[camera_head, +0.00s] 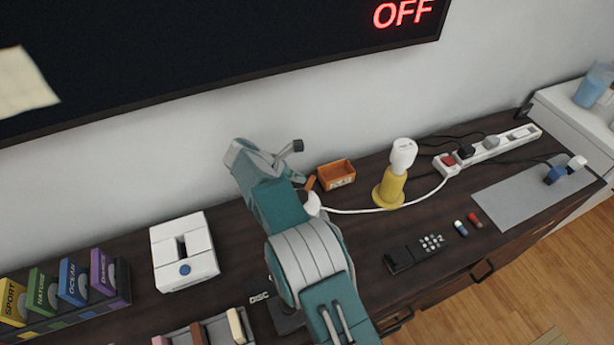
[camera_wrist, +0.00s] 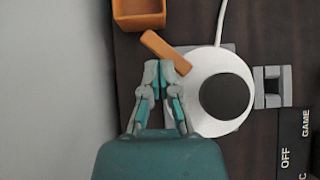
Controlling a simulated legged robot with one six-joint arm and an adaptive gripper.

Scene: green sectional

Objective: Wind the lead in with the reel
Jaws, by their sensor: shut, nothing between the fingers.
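The reel (camera_wrist: 196,92) is a white disc with a dark round centre; an orange bar (camera_wrist: 163,51) sticks out at its upper left in the wrist view. In the head view the reel (camera_head: 312,204) is partly hidden behind my arm. The white lead (camera_wrist: 222,22) leaves the reel and, in the head view, runs right (camera_head: 365,211) past the foot of the yellow lamp to the white power strip (camera_head: 490,151). My gripper (camera_wrist: 162,73) is shut and empty at the reel's left edge, just below the orange bar. I cannot tell whether it touches the bar.
An orange box (camera_head: 336,174) stands behind the reel. The yellow lamp (camera_head: 390,189) stands to the right, with a black remote (camera_head: 404,257) in front. A white box (camera_head: 184,252) and coloured cases (camera_head: 72,281) stand left. The wall and dark screen (camera_head: 200,50) are behind.

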